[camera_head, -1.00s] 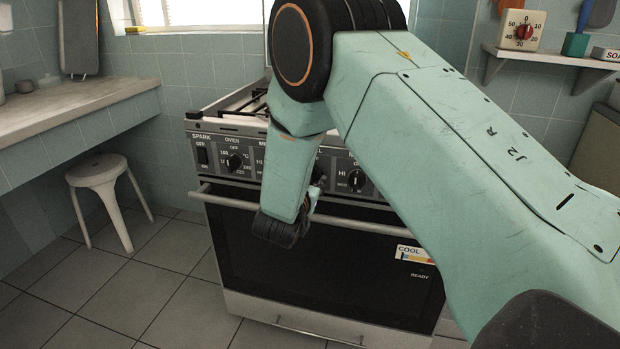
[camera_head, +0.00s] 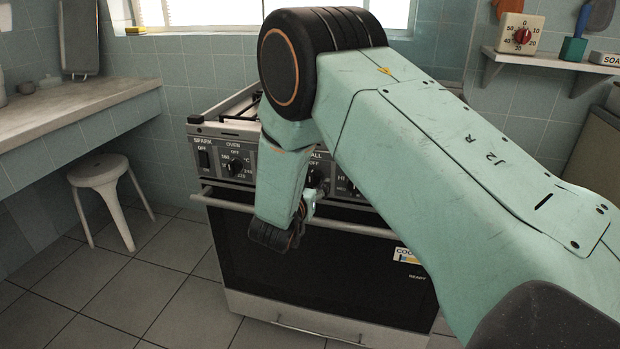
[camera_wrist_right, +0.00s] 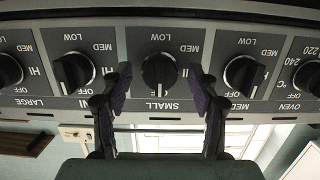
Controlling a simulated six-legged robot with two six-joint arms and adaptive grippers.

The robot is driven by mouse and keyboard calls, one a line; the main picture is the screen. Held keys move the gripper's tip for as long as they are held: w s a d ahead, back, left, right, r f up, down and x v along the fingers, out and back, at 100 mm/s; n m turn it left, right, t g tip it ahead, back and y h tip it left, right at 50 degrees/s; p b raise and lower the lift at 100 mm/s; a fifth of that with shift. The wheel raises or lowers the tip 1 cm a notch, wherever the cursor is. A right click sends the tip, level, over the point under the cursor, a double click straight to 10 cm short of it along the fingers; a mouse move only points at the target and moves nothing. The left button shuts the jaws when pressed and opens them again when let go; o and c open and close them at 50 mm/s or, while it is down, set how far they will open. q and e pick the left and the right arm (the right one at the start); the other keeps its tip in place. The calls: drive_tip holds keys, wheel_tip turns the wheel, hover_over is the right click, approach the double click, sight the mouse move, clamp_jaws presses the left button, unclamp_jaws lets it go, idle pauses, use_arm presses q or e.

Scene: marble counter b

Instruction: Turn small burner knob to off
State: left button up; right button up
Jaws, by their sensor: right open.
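The small burner knob (camera_wrist_right: 159,72) is round and black, above the SMALL label in the upside-down right wrist view. A pale line on it points down in that picture, toward that label. In the head view the knob (camera_head: 315,180) shows partly, just right of my right forearm. My right gripper (camera_wrist_right: 161,82) is open, with one dark finger on each side of the knob. I cannot tell whether either finger touches it. In the head view the gripper (camera_head: 304,206) is mostly hidden by my arm. My left gripper is not in view.
The stove (camera_head: 320,265) has a handle bar below its knobs. A stool (camera_head: 100,175) stands left; the floor between is clear.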

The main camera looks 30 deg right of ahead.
drive_tip(key=f+p+v, duration=0.1)
drive_tip(key=p+v, duration=0.2)
drive_tip(key=v, duration=0.4)
drive_tip(key=shift+f, duration=0.2)
idle(0.3)
wheel_tip(320, 180, up, 10)
idle(0.7)
drive_tip(key=shift+s, duration=0.1)
